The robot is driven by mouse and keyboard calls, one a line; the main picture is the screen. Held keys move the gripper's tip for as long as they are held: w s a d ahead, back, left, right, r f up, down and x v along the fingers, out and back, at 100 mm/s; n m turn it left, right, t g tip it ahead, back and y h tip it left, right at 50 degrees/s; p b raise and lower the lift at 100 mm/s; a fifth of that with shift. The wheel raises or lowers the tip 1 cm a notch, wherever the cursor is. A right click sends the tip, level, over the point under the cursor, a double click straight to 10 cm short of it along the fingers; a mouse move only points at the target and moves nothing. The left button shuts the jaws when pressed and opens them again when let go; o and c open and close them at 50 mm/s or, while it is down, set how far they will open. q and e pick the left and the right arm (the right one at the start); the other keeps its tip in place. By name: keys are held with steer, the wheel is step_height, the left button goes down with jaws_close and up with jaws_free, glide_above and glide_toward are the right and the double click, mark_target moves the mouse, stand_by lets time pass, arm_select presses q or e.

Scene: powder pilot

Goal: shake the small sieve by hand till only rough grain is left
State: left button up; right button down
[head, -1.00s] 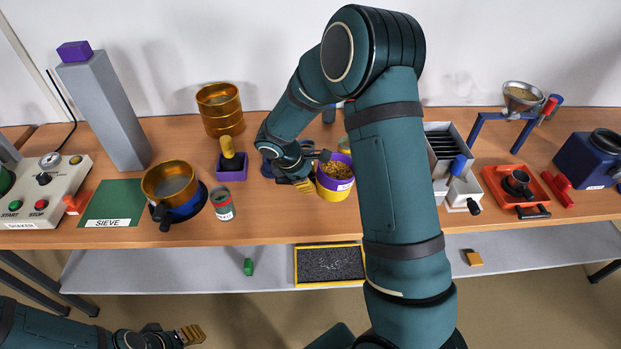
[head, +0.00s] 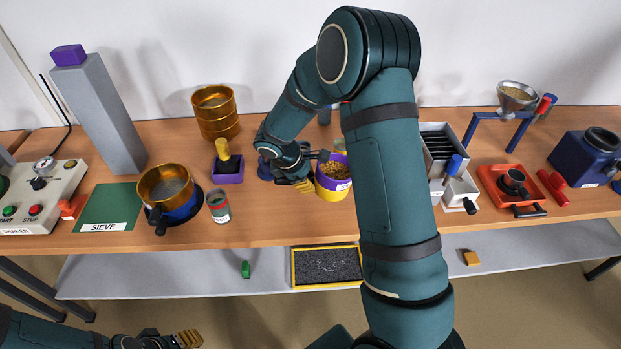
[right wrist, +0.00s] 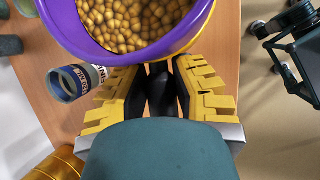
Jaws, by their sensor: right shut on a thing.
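The small sieve (head: 338,184) has a purple rim over a yellow lower part and holds many golden-brown round grains. Its purple rim and the grains also show large at the top of the right wrist view (right wrist: 130,22). My right gripper (head: 304,184) is beside it on the left, shut on its dark handle (right wrist: 162,88), which lies between the yellow fingers in the right wrist view. My arm hides part of the sieve's right side in the head view. My left gripper (head: 190,339) is low at the left, away from the table; its finger gap is unclear.
A brass sieve stack (head: 215,111) is behind. A black-topped yellow tray (head: 325,266) lies on the lower shelf. The scale unit (head: 463,189) stands right.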

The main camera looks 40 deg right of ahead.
steer(key=shift+a, duration=0.95)
steer(key=shift+d, duration=2)
steer(key=shift+a, duration=2.05)
steer(key=shift+b, duration=0.3)
stand_by(0.6)
stand_by(2.0)
